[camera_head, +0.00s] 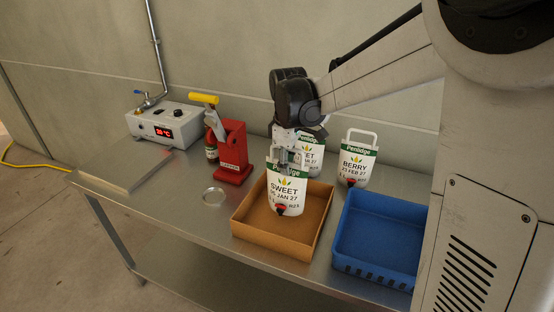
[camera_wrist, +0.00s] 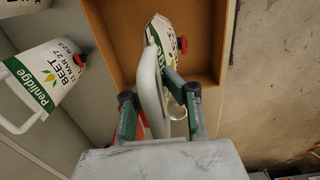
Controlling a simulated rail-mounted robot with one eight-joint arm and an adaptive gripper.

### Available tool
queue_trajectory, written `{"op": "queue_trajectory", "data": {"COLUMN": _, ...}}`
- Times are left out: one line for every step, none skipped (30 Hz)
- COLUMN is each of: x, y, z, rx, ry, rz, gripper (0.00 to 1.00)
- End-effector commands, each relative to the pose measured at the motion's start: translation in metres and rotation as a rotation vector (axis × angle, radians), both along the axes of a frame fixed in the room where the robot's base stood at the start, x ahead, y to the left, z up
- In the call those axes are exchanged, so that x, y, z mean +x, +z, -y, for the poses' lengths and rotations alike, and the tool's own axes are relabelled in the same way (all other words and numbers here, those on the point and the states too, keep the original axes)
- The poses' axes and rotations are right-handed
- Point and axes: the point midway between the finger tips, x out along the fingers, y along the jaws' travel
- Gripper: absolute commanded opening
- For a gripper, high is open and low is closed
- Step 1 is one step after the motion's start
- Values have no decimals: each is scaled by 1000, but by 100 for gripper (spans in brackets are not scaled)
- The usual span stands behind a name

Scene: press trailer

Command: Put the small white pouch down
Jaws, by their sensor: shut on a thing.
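The small white pouch (camera_head: 287,194) has a green top band and a red spout and reads SWEET. My gripper (camera_head: 289,157) is shut on its top edge from above. The pouch hangs upright over the open cardboard tray (camera_head: 249,228), its lower end within the tray's outline. I cannot tell whether it touches the tray floor. In the wrist view, the pouch (camera_wrist: 158,62) is seen edge-on between the fingers, with the brown tray floor around it.
A blue crate (camera_head: 381,237) is right of the tray.

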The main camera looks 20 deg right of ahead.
Motion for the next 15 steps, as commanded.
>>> {"op": "queue_trajectory", "data": {"x": 0, "y": -1, "z": 1, "rx": 0, "ry": 0, "rz": 0, "gripper": 0}}
{"op": "queue_trajectory", "data": {"x": 0, "y": -2, "z": 1, "rx": 0, "ry": 0, "rz": 0, "gripper": 0}}
{"op": "queue_trajectory", "data": {"x": 0, "y": -5, "z": 1, "rx": 0, "ry": 0, "rz": 0, "gripper": 0}}
{"op": "queue_trajectory", "data": {"x": 0, "y": -8, "z": 1, "rx": 0, "ry": 0, "rz": 0, "gripper": 0}}
{"op": "queue_trajectory", "data": {"x": 1, "y": -11, "z": 1, "rx": 0, "ry": 0, "rz": 0, "gripper": 0}}
{"op": "queue_trajectory", "data": {"x": 0, "y": -16, "z": 1, "rx": 0, "ry": 0, "rz": 0, "gripper": 0}}
{"op": "queue_trajectory", "data": {"x": 0, "y": -20, "z": 1, "rx": 0, "ry": 0, "rz": 0, "gripper": 0}}
{"op": "queue_trajectory", "data": {"x": 0, "y": -24, "z": 1, "rx": 0, "ry": 0, "rz": 0, "gripper": 0}}
{"op": "queue_trajectory", "data": {"x": 1, "y": -28, "z": 1, "rx": 0, "ry": 0, "rz": 0, "gripper": 0}}
{"op": "queue_trajectory", "data": {"x": 1, "y": -31, "z": 1, "rx": 0, "ry": 0, "rz": 0, "gripper": 0}}
{"op": "queue_trajectory", "data": {"x": 0, "y": -34, "z": 1, "rx": 0, "ry": 0, "rz": 0, "gripper": 0}}
{"op": "queue_trajectory", "data": {"x": 0, "y": -36, "z": 1, "rx": 0, "ry": 0, "rz": 0, "gripper": 0}}
{"op": "queue_trajectory", "data": {"x": 0, "y": -38, "z": 1, "rx": 0, "ry": 0, "rz": 0, "gripper": 0}}
{"op": "queue_trajectory", "data": {"x": 0, "y": -39, "z": 1, "rx": 0, "ry": 0, "rz": 0, "gripper": 0}}
{"op": "queue_trajectory", "data": {"x": 0, "y": -40, "z": 1, "rx": 0, "ry": 0, "rz": 0, "gripper": 0}}
